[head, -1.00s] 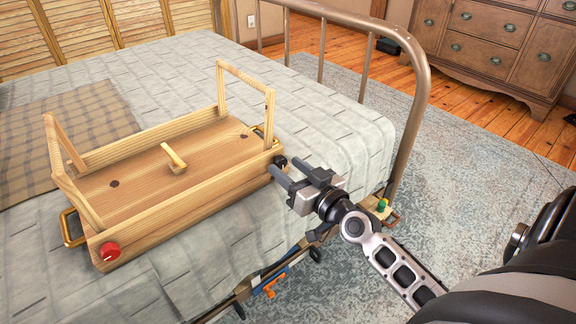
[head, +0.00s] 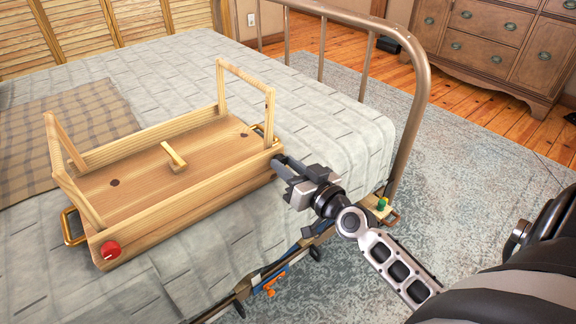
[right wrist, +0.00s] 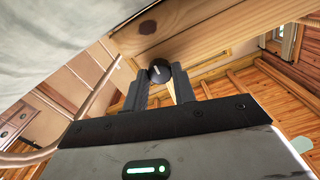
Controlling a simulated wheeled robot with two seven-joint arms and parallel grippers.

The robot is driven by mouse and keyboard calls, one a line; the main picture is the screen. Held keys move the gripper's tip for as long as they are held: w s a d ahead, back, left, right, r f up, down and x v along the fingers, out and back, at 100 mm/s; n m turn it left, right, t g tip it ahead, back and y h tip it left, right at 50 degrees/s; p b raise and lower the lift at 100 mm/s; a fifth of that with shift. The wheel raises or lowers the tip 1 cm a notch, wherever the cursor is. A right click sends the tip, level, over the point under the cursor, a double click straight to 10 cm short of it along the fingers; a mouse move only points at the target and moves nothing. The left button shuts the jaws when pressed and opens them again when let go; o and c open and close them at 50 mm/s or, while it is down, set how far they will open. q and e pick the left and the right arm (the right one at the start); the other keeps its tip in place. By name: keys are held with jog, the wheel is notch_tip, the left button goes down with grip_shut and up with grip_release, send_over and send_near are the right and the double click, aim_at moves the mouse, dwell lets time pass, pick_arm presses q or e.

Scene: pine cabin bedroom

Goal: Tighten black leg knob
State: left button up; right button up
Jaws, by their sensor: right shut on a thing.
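A wooden bed tray (head: 150,228) with two upright folding leg frames lies on the bed. The black leg knob (right wrist: 159,71) is on the tray's side near its right corner. In the right wrist view it sits between the fingertips and has a pale mark on its face. My right gripper (head: 277,165) is shut on the black knob at that corner; its fingers hide the knob in the head view. A red knob (head: 110,250) is at the tray's near left corner. My left gripper is not in view.
The metal bed frame (head: 410,110) curves up to the right of my right gripper. A plaid blanket (head: 60,130) lies under the tray's far left part. A dresser (head: 500,45) stands at the back right. A small orange item (head: 272,287) is at the bed's near edge.

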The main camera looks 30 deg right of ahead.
jog(key=m+p, duration=0.1)
jog(key=m, duration=1.1)
jog(key=shift+m, duration=0.4)
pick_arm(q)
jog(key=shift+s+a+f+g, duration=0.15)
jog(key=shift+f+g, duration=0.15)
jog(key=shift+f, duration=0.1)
pick_arm(e)
jog(key=shift+m, duration=1.9)
jog(key=o, duration=1)
jog(key=shift+f, duration=0.1)
